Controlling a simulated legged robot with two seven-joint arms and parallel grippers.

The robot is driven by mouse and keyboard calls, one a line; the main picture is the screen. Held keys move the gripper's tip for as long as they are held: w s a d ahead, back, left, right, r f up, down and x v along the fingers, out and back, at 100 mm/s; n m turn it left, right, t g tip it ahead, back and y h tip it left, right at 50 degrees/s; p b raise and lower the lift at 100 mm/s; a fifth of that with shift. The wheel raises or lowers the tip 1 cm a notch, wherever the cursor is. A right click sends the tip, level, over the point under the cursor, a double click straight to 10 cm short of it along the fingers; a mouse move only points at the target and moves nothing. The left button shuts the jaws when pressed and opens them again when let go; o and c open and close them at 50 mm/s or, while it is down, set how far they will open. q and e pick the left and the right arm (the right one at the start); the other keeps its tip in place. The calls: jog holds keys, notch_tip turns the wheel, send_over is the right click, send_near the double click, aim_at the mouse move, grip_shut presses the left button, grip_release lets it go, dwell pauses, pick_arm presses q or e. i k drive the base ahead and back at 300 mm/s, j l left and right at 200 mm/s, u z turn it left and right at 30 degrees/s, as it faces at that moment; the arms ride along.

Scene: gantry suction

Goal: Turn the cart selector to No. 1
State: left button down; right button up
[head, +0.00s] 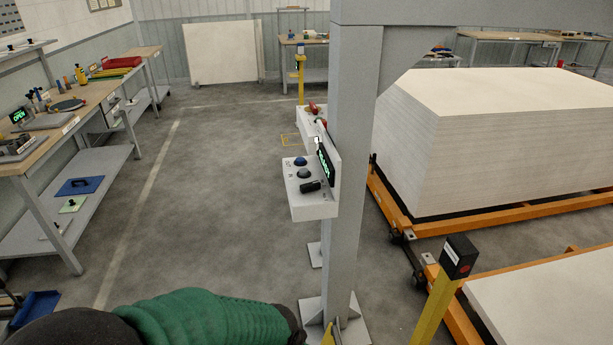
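A light grey control box (312,206) is fixed to the grey gantry post (356,150) in the middle of the view. On its sloped face are a blue round button (300,161), a dark round button (304,173) and a black elongated knob (310,186), which looks like the cart selector. Its labels are too small to read, so I cannot tell which number it points to. A dark display with green characters (325,164) stands behind the knob, seen edge-on. My green-sleeved arm crosses the bottom left, below the box and apart from it. Neither gripper shows.
Stacked white boards (500,150) sit on an orange cart (500,216) at right. A second orange cart with a white board (560,300) is at lower right, behind a yellow post with a black box (459,256). A workbench (75,131) lines the left. The floor between is clear.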

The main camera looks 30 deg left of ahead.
aim_at(316, 185)
jog(key=k+j, duration=0.1)
jog(key=j, duration=0.3)
jog(key=k+j, duration=0.15)
jog(key=j, duration=0.25)
jog(key=k+j, duration=0.1)
jog(key=j, duration=0.3)
jog(key=i+j, duration=0.15)
jog(key=j, duration=0.25)
jog(key=i+j+z, duration=0.1)
jog(key=j, duration=0.25)
jog(key=i+j, duration=0.2)
jog(key=j, duration=0.2)
jog(key=i+j+z, duration=0.1)
jog(key=j, duration=0.25)
jog(key=i, duration=0.05)
